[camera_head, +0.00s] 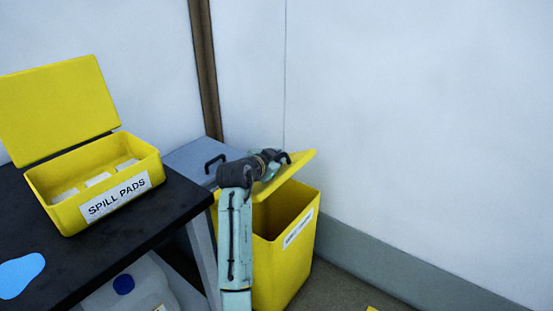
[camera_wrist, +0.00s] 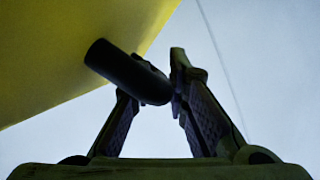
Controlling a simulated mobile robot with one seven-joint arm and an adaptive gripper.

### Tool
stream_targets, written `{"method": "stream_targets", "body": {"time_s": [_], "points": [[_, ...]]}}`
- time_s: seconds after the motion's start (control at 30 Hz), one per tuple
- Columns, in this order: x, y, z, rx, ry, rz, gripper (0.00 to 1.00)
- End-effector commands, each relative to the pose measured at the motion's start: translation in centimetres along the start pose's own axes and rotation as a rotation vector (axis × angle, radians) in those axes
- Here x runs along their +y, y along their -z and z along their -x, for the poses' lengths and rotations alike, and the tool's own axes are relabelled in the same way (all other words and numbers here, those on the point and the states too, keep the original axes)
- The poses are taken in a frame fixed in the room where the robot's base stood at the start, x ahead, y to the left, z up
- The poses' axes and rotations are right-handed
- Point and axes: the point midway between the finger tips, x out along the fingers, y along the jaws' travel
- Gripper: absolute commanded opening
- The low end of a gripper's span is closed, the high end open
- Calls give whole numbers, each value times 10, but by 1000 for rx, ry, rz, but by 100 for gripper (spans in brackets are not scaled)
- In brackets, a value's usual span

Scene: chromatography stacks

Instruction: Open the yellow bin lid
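The yellow bin (camera_head: 284,262) stands on the floor against the wall, right of the black table. Its yellow lid (camera_head: 297,168) is tilted up, with a dark gap between lid and rim. My gripper (camera_head: 273,161) is at the raised lid, beside its dark handle (camera_head: 286,157). In the wrist view the lid (camera_wrist: 75,45) fills the upper left. The dark cylindrical handle (camera_wrist: 125,70) crosses the fingers of my gripper (camera_wrist: 165,90), which close in around it. The left fingertip is hidden behind the handle.
An open yellow spill pads box (camera_head: 115,197) stands on the black table (camera_head: 130,233) at left. A grey-blue lid with a black handle (camera_head: 213,162) is beside the yellow bin. A jug with a blue cap (camera_head: 124,284) sits under the table.

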Motion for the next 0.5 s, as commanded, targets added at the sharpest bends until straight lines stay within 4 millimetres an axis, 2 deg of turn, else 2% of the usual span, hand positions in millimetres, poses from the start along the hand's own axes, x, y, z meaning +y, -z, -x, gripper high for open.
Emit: {"method": "stream_targets", "body": {"time_s": [0.37,0.5], "points": [[-2,-1,2,-1,4,1,21],[-3,-1,13,0,6,1,21]]}}
